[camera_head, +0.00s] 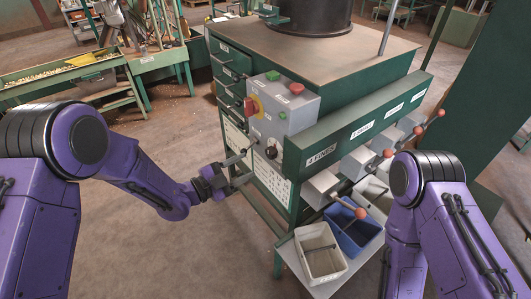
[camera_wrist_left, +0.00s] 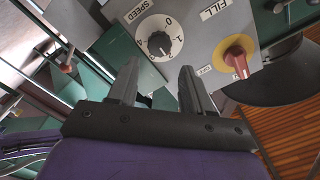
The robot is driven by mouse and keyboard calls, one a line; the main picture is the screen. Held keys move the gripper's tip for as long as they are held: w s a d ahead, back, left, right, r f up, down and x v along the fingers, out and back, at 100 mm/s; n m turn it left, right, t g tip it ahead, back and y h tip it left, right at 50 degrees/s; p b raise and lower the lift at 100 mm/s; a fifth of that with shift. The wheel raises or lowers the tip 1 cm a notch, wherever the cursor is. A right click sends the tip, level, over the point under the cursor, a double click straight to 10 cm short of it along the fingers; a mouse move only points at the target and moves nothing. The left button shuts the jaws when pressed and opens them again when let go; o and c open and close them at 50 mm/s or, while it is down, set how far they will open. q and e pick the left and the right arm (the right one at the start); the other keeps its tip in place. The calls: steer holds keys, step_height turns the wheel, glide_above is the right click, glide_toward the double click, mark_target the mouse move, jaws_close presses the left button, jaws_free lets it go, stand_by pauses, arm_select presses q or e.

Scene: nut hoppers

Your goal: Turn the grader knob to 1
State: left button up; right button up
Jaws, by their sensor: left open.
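The knob (camera_head: 271,152) is a small black dial on the front of the grey control box (camera_head: 292,115) in the head view. In the left wrist view the knob (camera_wrist_left: 158,43) is black on a white numbered dial, by a label reading SPEED. Its pointer setting is too small to read surely. My left gripper (camera_head: 246,168) is open just in front of the box, a little below and left of the knob. In the left wrist view its fingers (camera_wrist_left: 160,75) are spread with the knob ahead between them, apart from it. My right arm shows at the right; its gripper is out of view.
A red switch on yellow (camera_head: 253,105) sits near the knob, with green (camera_head: 272,75) and red (camera_head: 296,88) buttons above. Chutes with ball-ended levers (camera_head: 360,213) line the right, over a white bin (camera_head: 320,254) and blue bin (camera_head: 354,235). Open floor lies left.

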mark_target(268, 154)
arm_select(q)
steer(key=p+x, duration=0.2)
steer(key=x, duration=0.6)
steer(key=shift+w+d+p, duration=0.2)
steer(key=shift+d+p, duration=0.05)
steer(key=shift+p, duration=0.05)
steer(key=shift+f, duration=0.1)
steer(key=c, duration=0.8)
